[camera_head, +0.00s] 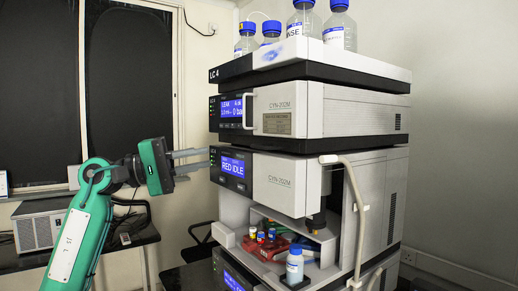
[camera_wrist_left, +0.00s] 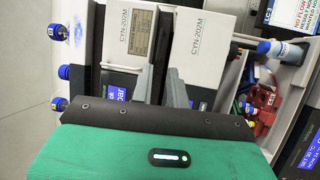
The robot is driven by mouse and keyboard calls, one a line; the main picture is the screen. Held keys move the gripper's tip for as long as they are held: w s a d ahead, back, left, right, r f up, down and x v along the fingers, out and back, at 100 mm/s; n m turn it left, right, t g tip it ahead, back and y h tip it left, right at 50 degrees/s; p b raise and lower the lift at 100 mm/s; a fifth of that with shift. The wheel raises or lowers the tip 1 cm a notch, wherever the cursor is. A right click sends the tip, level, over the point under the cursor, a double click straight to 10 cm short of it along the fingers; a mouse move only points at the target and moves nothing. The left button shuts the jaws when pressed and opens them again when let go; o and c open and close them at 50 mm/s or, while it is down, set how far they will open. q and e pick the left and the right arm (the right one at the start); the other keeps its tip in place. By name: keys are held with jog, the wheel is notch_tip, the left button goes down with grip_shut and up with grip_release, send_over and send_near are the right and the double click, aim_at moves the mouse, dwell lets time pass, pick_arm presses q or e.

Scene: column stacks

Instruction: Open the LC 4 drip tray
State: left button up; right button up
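The LC 4 stack carries its label on the dark band of its top tray (camera_head: 235,70). Its upper module (camera_head: 300,110) has a lit screen reading LEAK and a pale upright handle (camera_head: 247,111). The module below it (camera_head: 287,183) has a screen reading RED IDLE. I cannot single out the drip tray with certainty. My left gripper (camera_head: 206,158) is just left of the lower module's screen, with its two fingers apart and nothing between them. In the left wrist view the fingers (camera_wrist_left: 168,65) point toward the module fronts. My right gripper is not in view.
Blue-capped bottles (camera_head: 340,26) stand on top of the stack. An open bay below holds a red rack (camera_head: 265,247) with vials and a bottle (camera_head: 294,266). A pale curved tube (camera_head: 357,210) runs down the right front. A grey box (camera_head: 38,229) stands on the left bench.

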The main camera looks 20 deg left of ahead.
aim_at(257, 148)
pick_arm(q)
jog(key=p+x, duration=0.5)
jog(key=x, duration=0.7)
jog(key=shift+w+d+r, duration=0.15)
jog(key=shift+w+d, duration=0.1)
jog(key=shift+d, duration=0.05)
jog(key=shift+w+d, duration=0.2)
jog(key=shift+d, duration=0.2)
grip_shut()
jog(key=shift+a, duration=0.1)
